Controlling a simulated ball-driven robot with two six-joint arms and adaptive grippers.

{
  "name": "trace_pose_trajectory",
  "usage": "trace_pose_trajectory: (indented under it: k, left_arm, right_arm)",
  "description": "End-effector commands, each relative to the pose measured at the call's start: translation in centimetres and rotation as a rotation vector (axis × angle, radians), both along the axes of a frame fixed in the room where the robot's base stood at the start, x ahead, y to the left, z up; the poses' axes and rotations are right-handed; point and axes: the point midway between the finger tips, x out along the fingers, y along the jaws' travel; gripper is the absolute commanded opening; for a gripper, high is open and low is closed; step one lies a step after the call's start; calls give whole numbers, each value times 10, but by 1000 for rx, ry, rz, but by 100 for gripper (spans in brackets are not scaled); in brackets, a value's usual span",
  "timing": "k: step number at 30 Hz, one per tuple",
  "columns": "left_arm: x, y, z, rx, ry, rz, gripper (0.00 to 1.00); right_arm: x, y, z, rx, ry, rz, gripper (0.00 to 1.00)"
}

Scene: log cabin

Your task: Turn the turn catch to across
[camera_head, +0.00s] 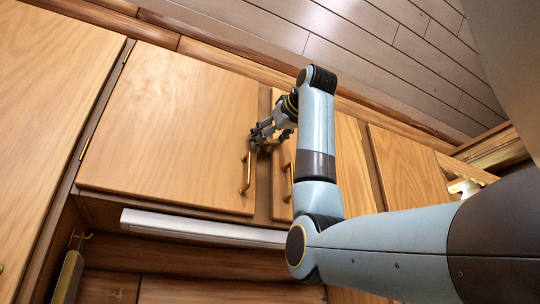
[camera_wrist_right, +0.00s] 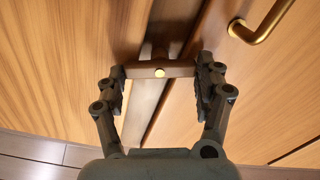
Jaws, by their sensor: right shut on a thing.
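The turn catch (camera_wrist_right: 146,72) is a small brown bar with a brass pivot screw at its middle, seen in the right wrist view. It lies crosswise over the upright strip (camera_wrist_right: 160,110) between two wooden cabinet doors. My right gripper (camera_wrist_right: 160,69) is shut on the catch, one finger at each end of the bar. In the head view my right gripper (camera_head: 268,134) reaches up to the gap between the doors and hides the catch there. My left gripper is not in view.
The left door (camera_head: 165,130) has a brass handle (camera_head: 246,172) close to my gripper. Another brass handle (camera_head: 289,180) is on the door to the right. A white light bar (camera_head: 190,226) runs below the doors. A hanging thing (camera_head: 68,275) is at lower left.

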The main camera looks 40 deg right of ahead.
Motion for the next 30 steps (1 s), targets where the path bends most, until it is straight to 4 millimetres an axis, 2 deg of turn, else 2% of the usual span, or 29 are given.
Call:
trace_pose_trajectory:
  k: [9, 20, 21, 26, 30]
  left_arm:
    - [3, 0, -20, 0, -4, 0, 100]
    - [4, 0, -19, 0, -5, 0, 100]
    - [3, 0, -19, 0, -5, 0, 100]
    - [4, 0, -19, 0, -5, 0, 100]
    - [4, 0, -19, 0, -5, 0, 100]
  right_arm:
    - [0, -1, -2, 301, -96, 1, 38]
    - [0, -1, 0, 345, -110, 0, 38]
    - [0, -1, 0, 345, -110, 0, 75]
    - [0, -1, 0, 344, -109, 0, 96]
    - [0, -1, 0, 343, -109, 0, 96]
